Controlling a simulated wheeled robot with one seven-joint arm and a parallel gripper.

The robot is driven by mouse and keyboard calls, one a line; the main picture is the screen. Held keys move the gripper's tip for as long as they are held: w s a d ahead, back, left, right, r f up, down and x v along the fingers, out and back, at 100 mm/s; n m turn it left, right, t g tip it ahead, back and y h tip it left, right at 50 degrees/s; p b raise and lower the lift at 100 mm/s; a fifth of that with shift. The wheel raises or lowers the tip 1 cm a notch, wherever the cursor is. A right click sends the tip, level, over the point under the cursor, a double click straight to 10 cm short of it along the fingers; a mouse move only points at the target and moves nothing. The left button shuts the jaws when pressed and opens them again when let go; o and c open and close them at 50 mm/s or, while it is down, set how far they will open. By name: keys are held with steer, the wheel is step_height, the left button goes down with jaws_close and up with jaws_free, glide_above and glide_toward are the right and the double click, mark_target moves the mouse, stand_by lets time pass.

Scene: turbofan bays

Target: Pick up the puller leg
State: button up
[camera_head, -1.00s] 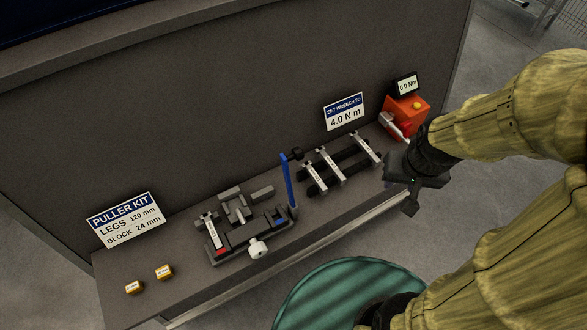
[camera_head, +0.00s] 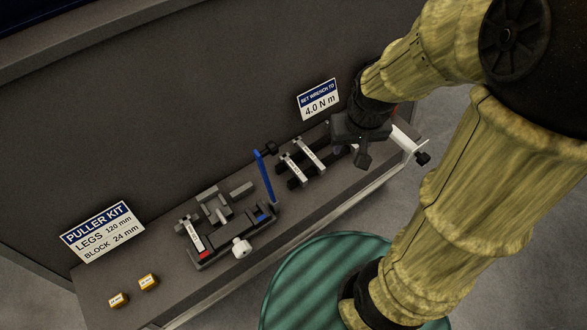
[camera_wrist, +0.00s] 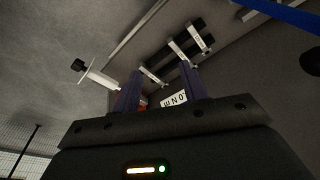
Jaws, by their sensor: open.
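Silver puller legs with small labels lie across a black two-rail rack. In the head view, the left leg (camera_head: 293,170) and the middle leg (camera_head: 309,155) show clearly, while the right one is mostly hidden by my gripper (camera_head: 352,150). In the wrist view, three legs show: a near one (camera_wrist: 152,75) in the gap between my fingertips (camera_wrist: 158,72), a second (camera_wrist: 179,52) and a third (camera_wrist: 200,38) beyond. My gripper is open and appears empty, over the rack's right end. The leg labels are too small to read.
A sign reading "PULLER KIT, LEGS 120 mm, BLOCK 24 mm" (camera_head: 103,232) stands left. A dark puller fixture (camera_head: 232,232), a blue upright handle (camera_head: 264,178) and two yellow blocks (camera_head: 148,282) share the bench. A white handle with a black knob (camera_head: 405,142) juts out right of my gripper.

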steer(key=w+a+f+n+g+b, duration=0.2)
steer(key=w+a+f+n+b, duration=0.2)
steer(key=w+a+f, duration=0.3)
steer(key=n+b, duration=0.2)
glide_above(293, 166)
steer(key=shift+w+f, duration=0.15)
steer(key=shift+f, duration=0.35)
steer(key=shift+p, duration=0.3)
step_height(293, 166, down, 12)
steer(key=shift+f+p, duration=0.15)
steer(key=shift+p, duration=0.95)
